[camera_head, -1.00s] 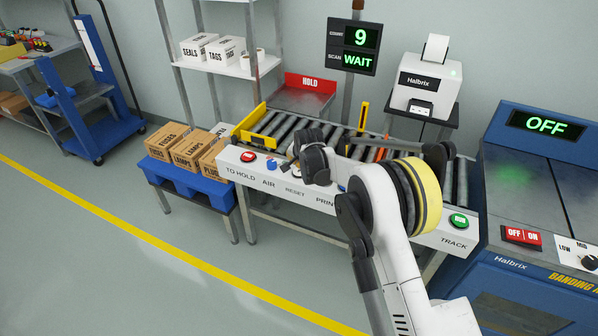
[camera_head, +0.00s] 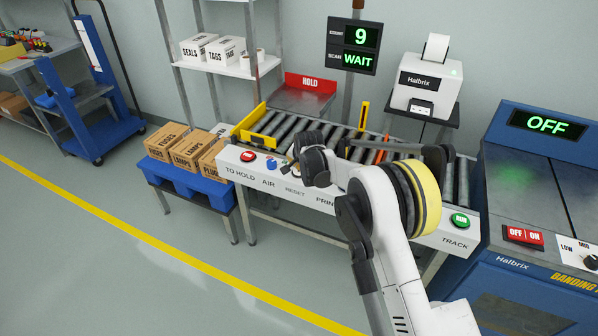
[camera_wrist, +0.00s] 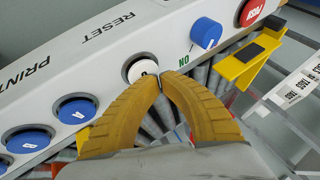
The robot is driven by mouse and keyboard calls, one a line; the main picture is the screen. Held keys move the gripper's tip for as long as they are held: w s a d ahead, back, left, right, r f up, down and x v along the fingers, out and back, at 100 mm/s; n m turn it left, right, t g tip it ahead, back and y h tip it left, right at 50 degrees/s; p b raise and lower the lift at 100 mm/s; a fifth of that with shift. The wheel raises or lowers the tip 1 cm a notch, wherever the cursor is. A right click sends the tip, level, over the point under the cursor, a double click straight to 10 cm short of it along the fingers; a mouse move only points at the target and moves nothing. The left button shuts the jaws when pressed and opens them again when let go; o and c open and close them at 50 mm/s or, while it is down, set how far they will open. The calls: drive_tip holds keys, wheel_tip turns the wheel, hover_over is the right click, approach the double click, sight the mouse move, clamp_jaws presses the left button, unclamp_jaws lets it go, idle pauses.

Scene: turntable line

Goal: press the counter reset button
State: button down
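The reset button is a white round cap (camera_wrist: 141,70) in a dark ring on the white control rail, below the printed word RESET in the wrist view. My gripper (camera_wrist: 161,77) has two yellow fingers, with tips together and nothing between them. In the picture the tips lie right beside the cap's lower right edge; I cannot tell whether they touch it. In the head view the RESET label (camera_head: 294,191) shows, but my arm hides the fingers and most of the button area. The counter display (camera_head: 361,37) reads 9.
A blue knob (camera_wrist: 206,33) and a red button (camera_wrist: 254,11) sit right of the reset button in the wrist view. Blue print buttons (camera_wrist: 76,109) lie to the left. Conveyor rollers (camera_wrist: 215,80) and a yellow bracket (camera_wrist: 250,62) are beside the rail.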

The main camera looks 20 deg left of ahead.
drive_tip(key=shift+f, duration=0.4)
drive_tip(key=shift+r, duration=0.1)
idle(0.5)
drive_tip(key=shift+r, duration=0.85)
drive_tip(key=shift+r+p, duration=1.35)
drive_tip(key=shift+r, duration=1.2)
